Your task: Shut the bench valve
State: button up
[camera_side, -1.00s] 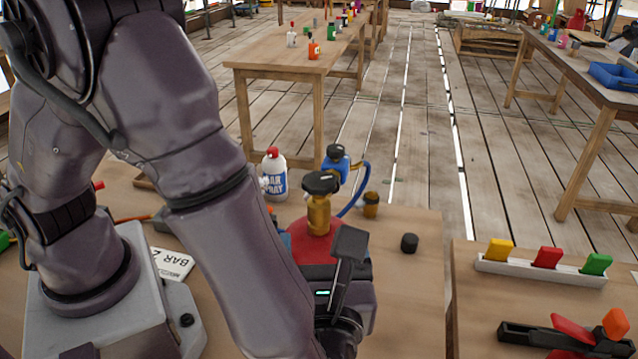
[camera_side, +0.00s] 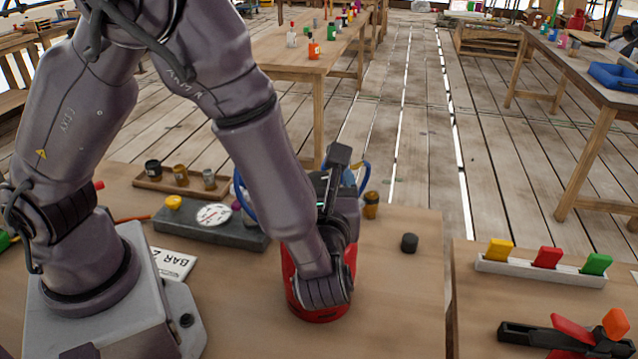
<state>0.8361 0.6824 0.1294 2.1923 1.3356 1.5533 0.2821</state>
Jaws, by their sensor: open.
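A red cylinder (camera_side: 318,308) stands upright on the bench. Its brass neck and black valve knob are hidden behind my wrist and gripper. My gripper (camera_side: 336,192) is open at the top of the red cylinder, where the knob is. Its fingertips are mostly hidden, so I cannot tell whether they are around the knob or touching it. A blue cylinder with a blue hose (camera_side: 365,174) shows only in part behind my gripper.
A small black cap (camera_side: 409,243) and a brass piece (camera_side: 371,205) lie to the right. A grey block (camera_side: 230,235), a tray of small jars (camera_side: 150,184) and a lettered card (camera_side: 172,263) are at left. A side table holds coloured tabs in a white rack (camera_side: 540,273).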

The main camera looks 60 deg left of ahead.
jog(key=c, duration=0.9)
jog(key=shift+m+t+h, duration=0.3)
jog(key=shift+t, duration=0.1)
jog(key=shift+d+m+t+h, duration=0.1)
jog(key=shift+m+t+h, duration=2.7)
jog(key=shift+t+h, duration=0.15)
jog(key=shift+h, duration=0.25)
jog(key=o, duration=0.9)
